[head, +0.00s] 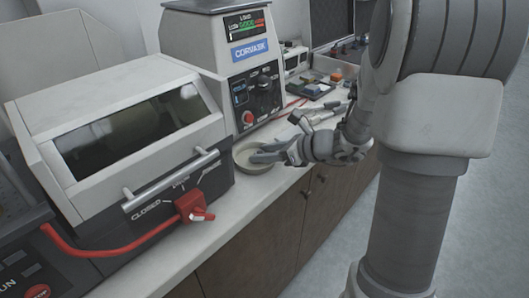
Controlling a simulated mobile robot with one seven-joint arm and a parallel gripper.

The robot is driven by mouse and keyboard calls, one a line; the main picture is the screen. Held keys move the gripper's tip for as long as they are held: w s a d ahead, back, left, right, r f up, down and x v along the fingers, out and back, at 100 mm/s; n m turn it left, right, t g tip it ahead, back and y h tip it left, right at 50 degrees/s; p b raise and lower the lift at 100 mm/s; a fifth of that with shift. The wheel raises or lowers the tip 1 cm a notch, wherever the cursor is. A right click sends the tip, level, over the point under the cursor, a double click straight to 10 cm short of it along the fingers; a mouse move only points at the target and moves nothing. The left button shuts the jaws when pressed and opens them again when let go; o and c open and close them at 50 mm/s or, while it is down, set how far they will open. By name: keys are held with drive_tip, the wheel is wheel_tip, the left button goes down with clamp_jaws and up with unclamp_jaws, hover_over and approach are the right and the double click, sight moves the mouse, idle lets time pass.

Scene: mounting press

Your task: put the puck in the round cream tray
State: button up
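The round cream tray (240,158) sits on the white counter between the white lidded machine and the press. My gripper (264,153) reaches in from the right, with its fingers over the tray and covering part of its inside. The fingers are small and seen from the side, so I cannot tell whether they are open or shut. I cannot make out the puck; it may be hidden by the fingers or the tray rim.
The lidded machine (120,110) with a red handle (195,205) stands left of the tray. The CORVASK press (238,75) stands behind it. Small tools and boxes (308,88) lie farther back.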

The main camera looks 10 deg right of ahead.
drive_tip(key=shift+r, duration=0.2)
drive_tip(key=shift+s+d+r+p, duration=0.15)
drive_tip(key=shift+d+r+p, duration=0.1)
drive_tip(key=shift+p, duration=0.05)
drive_tip(key=p+v, duration=0.2)
drive_tip(key=v, duration=0.9)
drive_tip(key=shift+s+p, duration=0.25)
drive_tip(key=shift+p, duration=0.15)
drive_tip(key=shift+d, duration=0.1)
